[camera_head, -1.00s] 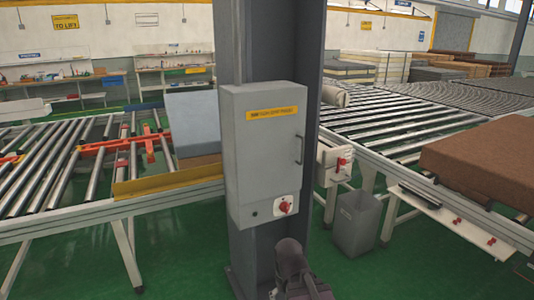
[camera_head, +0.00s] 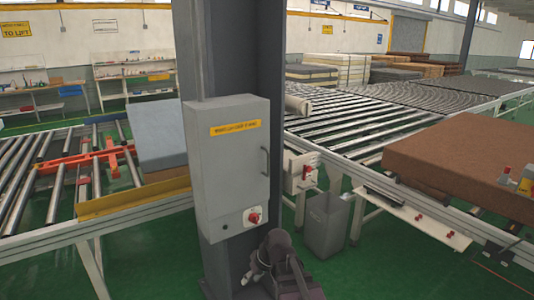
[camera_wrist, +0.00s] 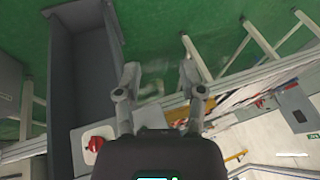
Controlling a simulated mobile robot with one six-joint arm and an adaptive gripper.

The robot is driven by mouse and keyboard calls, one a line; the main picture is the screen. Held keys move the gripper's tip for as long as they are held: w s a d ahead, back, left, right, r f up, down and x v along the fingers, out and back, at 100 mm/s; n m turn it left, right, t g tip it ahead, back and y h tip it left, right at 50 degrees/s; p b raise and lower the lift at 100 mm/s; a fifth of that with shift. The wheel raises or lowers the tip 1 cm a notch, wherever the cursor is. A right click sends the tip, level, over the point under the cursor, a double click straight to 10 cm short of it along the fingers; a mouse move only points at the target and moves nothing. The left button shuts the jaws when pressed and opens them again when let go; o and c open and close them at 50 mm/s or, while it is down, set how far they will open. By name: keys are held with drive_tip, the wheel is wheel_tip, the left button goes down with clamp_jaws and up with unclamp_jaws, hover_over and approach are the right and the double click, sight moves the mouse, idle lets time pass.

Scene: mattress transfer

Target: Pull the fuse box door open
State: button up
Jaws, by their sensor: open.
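The grey fuse box (camera_head: 225,185) is mounted on a dark steel column in the head view. Its door is shut, with a yellow label at the top. The dark door handle (camera_head: 265,161) is on the door's right side. A red rotary switch (camera_head: 254,217) sits low on the front. My gripper (camera_wrist: 160,75) is open in the wrist view, with nothing between its fingers. In the head view my arm shows low in front of the column, below the fuse box and apart from the handle.
The column (camera_head: 230,60) stands between roller conveyors on the left (camera_head: 30,185) and right (camera_head: 330,120). A grey bin (camera_head: 327,225) stands on the floor right of the column. A brown mattress (camera_head: 440,160) lies on the right conveyor. Green floor is open in front.

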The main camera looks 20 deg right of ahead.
drive_tip(key=w+d+r+n+t+y+p, duration=0.1)
drive_tip(key=w+d+r+t+y+p, duration=0.2)
drive_tip(key=w+r, duration=0.35)
drive_tip(key=w+d+r+n+t+y+p, duration=0.1)
drive_tip(key=w+d+r+n+t+p, duration=0.15)
drive_tip(key=w+d+r+t, duration=0.4)
drive_tip(key=w+d+r+t+p, duration=0.1)
drive_tip(key=d+r+t+p, duration=0.1)
drive_tip(key=d+r, duration=0.4)
drive_tip(key=w+d+r+m+t+p, duration=0.1)
drive_tip(key=w+d+r+t+p, duration=0.1)
drive_tip(key=d+r, duration=0.3)
wheel_tip(320, 180, up, 3)
drive_tip(key=shift+w+d+r+h, duration=0.1)
drive_tip(key=shift+w+d+h, duration=0.15)
drive_tip(key=shift+d+h, duration=0.15)
drive_tip(key=shift+w+a, duration=0.1)
hover_over(268, 173)
drive_tip(key=shift+w, duration=0.3)
drive_tip(key=shift+c, duration=0.2)
clamp_jaws()
